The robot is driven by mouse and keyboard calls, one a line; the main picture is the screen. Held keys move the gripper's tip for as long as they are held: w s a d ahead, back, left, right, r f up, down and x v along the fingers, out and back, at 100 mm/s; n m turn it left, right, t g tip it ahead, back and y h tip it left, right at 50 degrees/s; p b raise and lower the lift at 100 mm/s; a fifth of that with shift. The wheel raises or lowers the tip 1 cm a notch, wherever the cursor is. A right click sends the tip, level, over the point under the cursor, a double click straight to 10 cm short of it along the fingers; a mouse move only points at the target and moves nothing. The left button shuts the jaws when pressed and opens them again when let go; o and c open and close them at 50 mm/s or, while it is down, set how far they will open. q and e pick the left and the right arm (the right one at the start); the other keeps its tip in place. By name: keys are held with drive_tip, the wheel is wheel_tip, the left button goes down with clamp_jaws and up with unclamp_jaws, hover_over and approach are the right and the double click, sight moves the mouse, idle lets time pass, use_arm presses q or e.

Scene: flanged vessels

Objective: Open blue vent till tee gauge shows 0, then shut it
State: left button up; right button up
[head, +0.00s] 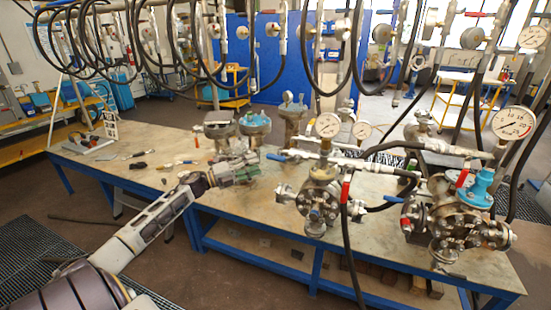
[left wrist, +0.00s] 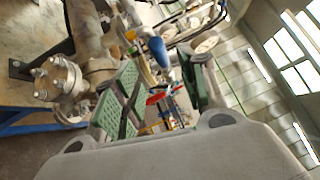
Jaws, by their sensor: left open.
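The blue vent handle (head: 276,157) points left from the pipe tee (head: 325,158) on top of the middle flanged vessel (head: 318,203). The tee gauge (head: 328,125) has a white dial; its needle is too small to read. My left gripper (head: 254,166) is open and empty, just left of the blue handle and apart from it. In the left wrist view, the blue handle (left wrist: 158,50) shows beyond the gap between the green-padded fingers of my left gripper (left wrist: 160,92). My right gripper is not in view.
A red-handled valve (head: 346,190) with a black hose hangs at the middle vessel's front. A larger vessel (head: 460,215) with a gauge (head: 513,123) stands at right. Vessels with blue-grey tops stand behind my gripper. Hoses hang overhead.

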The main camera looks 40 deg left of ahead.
sight(272, 159)
use_arm(q)
drive_tip(key=shift+p+x, duration=0.9)
drive_tip(key=shift+x, duration=3.8)
drive_tip(key=shift+c, duration=0.4)
clamp_jaws()
